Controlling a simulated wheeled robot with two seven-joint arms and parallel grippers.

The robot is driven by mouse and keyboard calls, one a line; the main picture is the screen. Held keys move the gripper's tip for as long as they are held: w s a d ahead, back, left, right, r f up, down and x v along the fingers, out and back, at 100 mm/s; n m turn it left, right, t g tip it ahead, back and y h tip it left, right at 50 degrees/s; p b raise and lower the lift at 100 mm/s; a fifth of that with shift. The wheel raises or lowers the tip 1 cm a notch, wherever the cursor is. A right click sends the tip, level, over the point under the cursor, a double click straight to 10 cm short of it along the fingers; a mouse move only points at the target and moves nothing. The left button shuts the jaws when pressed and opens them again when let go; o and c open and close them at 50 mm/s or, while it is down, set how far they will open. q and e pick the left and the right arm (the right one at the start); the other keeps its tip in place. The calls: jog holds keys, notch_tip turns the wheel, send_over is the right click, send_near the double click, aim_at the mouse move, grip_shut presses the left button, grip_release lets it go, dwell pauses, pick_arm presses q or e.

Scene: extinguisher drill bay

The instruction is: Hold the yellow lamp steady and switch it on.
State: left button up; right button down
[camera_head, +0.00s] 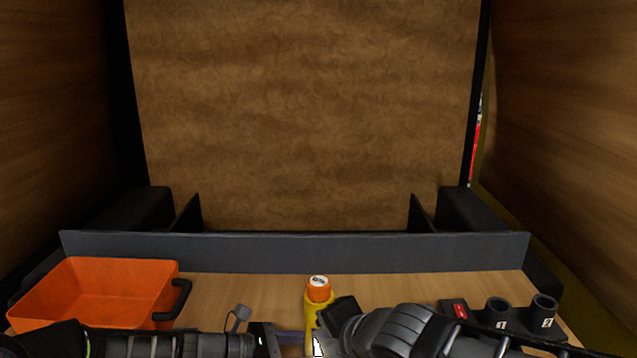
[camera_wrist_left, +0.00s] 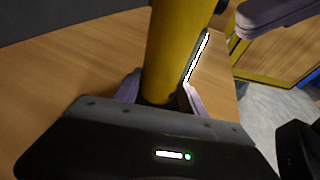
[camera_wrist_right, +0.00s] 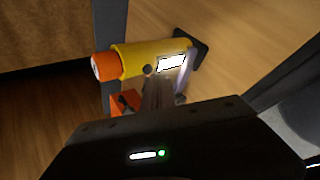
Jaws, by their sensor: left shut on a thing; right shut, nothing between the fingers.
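The yellow lamp (camera_head: 312,304) with an orange top (camera_head: 318,289) stands upright on the wooden table at the front middle. In the left wrist view its yellow body (camera_wrist_left: 177,45) rises between the fingers of my left gripper (camera_wrist_left: 160,95), which is shut on its lower part. A bright white panel shows on the lamp's side (camera_wrist_right: 172,62). A small dark round knob (camera_wrist_right: 147,69) sits beside that panel. My right gripper (camera_wrist_right: 158,92) is shut and empty, its fingertips close to the lamp's side near the knob; I cannot tell whether they touch.
An orange bin (camera_head: 95,284) with a black handle stands at the left. A black holder (camera_head: 519,322) with numbered cups and a red label is at the right. A low grey rail (camera_head: 300,250) runs along the back. The table between bin and lamp is mostly clear.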

pick_arm(q)
jog(key=shift+s+f, duration=0.1)
jog(key=shift+f, duration=0.2)
pick_arm(e)
jog(key=shift+s, duration=0.15)
jog(key=shift+s+d, duration=0.2)
jog(key=shift+s, duration=2.7)
pick_arm(q)
jog(key=o, duration=1.3)
jog(key=shift+o, duration=0.2)
jog(key=v, duration=1.2)
jog(key=shift+r, duration=0.3)
pick_arm(e)
jog(key=shift+w, duration=0.1)
pick_arm(q)
jog(key=shift+r, duration=0.1)
